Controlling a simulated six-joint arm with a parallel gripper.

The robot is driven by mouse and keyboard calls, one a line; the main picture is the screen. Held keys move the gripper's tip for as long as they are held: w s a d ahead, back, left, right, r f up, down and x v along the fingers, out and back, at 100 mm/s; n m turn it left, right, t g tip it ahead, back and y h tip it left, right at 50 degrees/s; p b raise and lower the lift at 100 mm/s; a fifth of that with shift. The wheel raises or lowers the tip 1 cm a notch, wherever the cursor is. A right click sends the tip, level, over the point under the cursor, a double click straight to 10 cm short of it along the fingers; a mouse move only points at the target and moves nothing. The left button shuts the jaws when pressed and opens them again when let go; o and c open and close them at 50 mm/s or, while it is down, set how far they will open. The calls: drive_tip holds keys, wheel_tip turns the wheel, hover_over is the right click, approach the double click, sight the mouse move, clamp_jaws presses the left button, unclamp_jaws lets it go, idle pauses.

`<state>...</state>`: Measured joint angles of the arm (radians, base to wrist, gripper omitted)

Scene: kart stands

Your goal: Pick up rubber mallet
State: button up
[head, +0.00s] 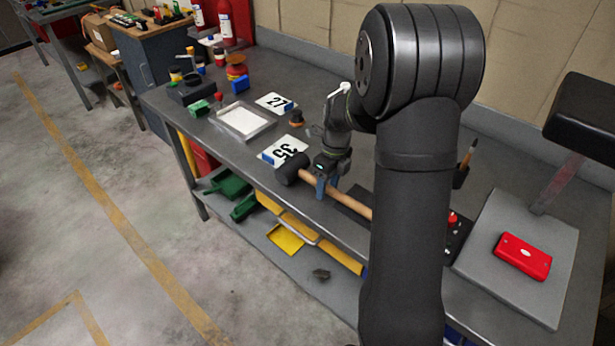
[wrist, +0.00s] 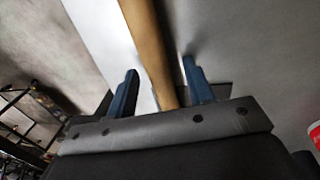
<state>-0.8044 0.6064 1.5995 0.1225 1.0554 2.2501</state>
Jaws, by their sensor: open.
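The rubber mallet has a black head (head: 291,168) and a light wooden handle (head: 349,204). It lies on the grey workbench near the front edge, its head to the left. My gripper (head: 328,187) is over the handle close to the head. In the wrist view the handle (wrist: 148,45) runs between the two blue fingers of my gripper (wrist: 158,85), with a gap on each side. The fingers are open. The mallet head is not seen in the wrist view, and my arm hides the far end of the handle in the head view.
A number card "35" (head: 284,149) lies just behind the mallet head, and a card "27" (head: 275,103) farther back. A metal tray (head: 243,122) stands to the left. A red case (head: 523,257) lies on a grey panel (head: 512,290) at right. The bench's front edge is close.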

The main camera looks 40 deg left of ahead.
drive_tip(key=shift+c, duration=0.5)
clamp_jaws()
